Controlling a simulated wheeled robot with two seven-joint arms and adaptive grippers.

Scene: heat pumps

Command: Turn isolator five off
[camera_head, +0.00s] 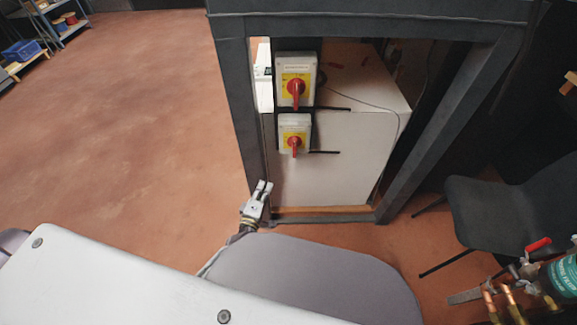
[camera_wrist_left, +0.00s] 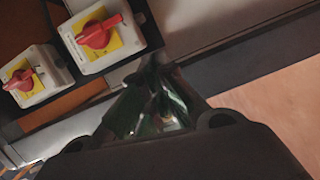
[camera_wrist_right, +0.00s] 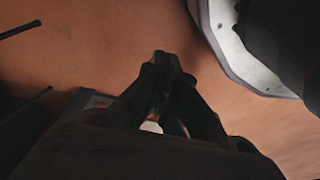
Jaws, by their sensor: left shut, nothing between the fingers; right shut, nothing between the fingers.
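Two isolators with red rotary handles on yellow plates are mounted one above the other inside a dark frame in the head view: an upper isolator (camera_head: 296,80) and a lower isolator (camera_head: 294,134). Their number labels are too small to read. Both handles look vertical there. The left wrist view shows a nearer isolator (camera_wrist_left: 101,36) and a farther isolator (camera_wrist_left: 31,77). My left gripper (camera_head: 263,187) is shut and empty, below and left of the lower isolator, apart from it. My right gripper (camera_wrist_right: 161,58) is shut and empty above the floor; it is not visible in the head view.
The dark frame (camera_head: 237,100) surrounds a white unit (camera_head: 335,150). A dark chair (camera_head: 505,205) stands at right, near a teal cylinder with a red valve (camera_head: 538,244) and copper pipes. Shelves (camera_head: 60,22) stand far left. The reddish floor (camera_head: 120,110) at left is clear.

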